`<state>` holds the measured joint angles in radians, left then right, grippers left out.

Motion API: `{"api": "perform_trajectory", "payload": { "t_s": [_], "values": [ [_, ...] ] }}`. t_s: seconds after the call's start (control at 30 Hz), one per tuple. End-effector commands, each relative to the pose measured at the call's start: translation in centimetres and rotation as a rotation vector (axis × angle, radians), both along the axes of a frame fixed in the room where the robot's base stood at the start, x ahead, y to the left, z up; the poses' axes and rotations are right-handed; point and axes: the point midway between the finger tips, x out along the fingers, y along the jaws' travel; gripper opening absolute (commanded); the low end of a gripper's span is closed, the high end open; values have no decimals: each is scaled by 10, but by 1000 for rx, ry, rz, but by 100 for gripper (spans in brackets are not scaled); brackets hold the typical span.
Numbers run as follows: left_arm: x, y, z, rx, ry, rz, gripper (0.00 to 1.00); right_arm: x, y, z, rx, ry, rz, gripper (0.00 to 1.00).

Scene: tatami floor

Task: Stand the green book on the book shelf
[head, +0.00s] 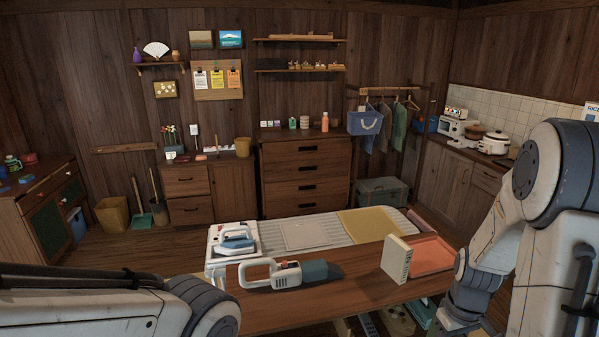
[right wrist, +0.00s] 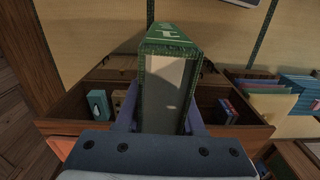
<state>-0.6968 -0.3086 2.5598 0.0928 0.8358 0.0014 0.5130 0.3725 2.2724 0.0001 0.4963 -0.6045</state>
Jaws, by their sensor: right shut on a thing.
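In the right wrist view, my right gripper (right wrist: 161,112) is shut on the green book (right wrist: 166,42), with one finger on each side. The pale page side of the book faces the camera and its green cover edge points away. A wooden shelf unit (right wrist: 240,132) with small items in it lies behind and beside the book. The gap between the book and the shelf cannot be judged. In the head view, my right arm comes down at the right and its gripper is hidden. My left arm is at the lower left, with its gripper out of the picture.
In the head view, a wooden table (head: 330,302) holds an iron (head: 235,241), a handheld vacuum (head: 285,273), a pale upright book-like block (head: 396,260) and a red tray (head: 434,256). In the wrist view, several coloured files (right wrist: 268,95) stand right of the book.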

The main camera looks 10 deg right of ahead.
Motion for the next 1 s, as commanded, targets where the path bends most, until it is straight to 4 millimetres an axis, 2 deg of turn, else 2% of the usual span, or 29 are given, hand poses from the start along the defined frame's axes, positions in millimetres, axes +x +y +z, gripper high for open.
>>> {"api": "perform_trajectory", "payload": {
  "t_s": [0.27, 0.4, 0.6, 0.73, 1.0],
  "values": [
    [0, 0, -2, -1, -1, 0, 50, 26, 48, -32, 2, 4, -20, 0],
    [0, 0, -4, -1, -1, 0, 50, 39, 85, -54, 2, 5, -37, 0],
    [0, 0, -6, -1, -1, 0, 50, 47, 139, -86, 1, 3, -69, 0],
    [0, 0, -6, -1, -1, 0, 50, 48, 155, -95, 0, 1, -85, 0],
    [0, 0, -6, -1, -1, 0, 50, 48, 159, -97, 0, 0, -93, 0]
  ]
}}
